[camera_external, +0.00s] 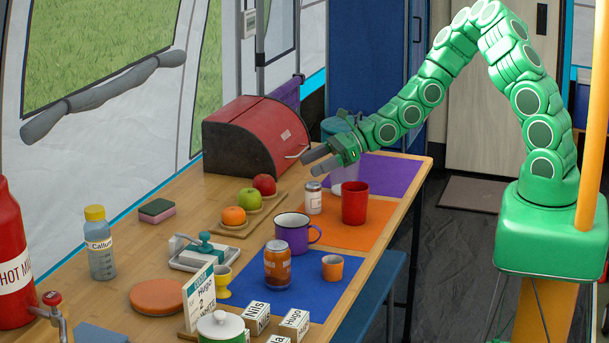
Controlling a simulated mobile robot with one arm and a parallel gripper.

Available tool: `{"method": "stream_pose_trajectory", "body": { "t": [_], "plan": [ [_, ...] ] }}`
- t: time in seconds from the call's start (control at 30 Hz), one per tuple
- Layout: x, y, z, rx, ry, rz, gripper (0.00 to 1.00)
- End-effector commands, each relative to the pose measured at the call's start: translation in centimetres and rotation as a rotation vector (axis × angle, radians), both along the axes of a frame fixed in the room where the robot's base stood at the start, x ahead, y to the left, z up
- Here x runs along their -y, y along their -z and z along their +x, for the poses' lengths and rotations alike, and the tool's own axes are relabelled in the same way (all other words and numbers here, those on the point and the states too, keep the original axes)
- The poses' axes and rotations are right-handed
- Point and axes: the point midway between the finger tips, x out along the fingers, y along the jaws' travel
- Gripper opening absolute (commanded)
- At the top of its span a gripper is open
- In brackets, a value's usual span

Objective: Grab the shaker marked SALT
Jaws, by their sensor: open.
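A small shaker (313,201) with a grey lid and a pale body stands upright at the back left of the orange mat (338,235). It bears a label, but the writing is too small to read, so I cannot tell whether it says SALT. My gripper (307,165) is open and empty, reaching in from the right. Its fingers point left, above and just behind the shaker in the picture, apart from it.
A red cup (355,204) stands close right of the shaker, and a pale cup (338,190) is partly hidden behind it. A red bread box (255,137) is left of my gripper. A fruit board (231,229) and a purple mug (293,231) stand nearby.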

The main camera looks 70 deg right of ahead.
Motion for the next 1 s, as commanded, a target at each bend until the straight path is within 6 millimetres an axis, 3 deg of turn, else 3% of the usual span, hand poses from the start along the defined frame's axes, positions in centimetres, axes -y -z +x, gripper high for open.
{"method": "stream_pose_trajectory", "body": {
  "t": [0.2, 1.0],
  "plan": [
    [0.9, 1.6, -0.1, -0.036, 0.037, 0.017, 0.75],
    [0.9, 6.6, -0.1, -0.038, 0.036, 0.016, 0.75]
  ]
}}
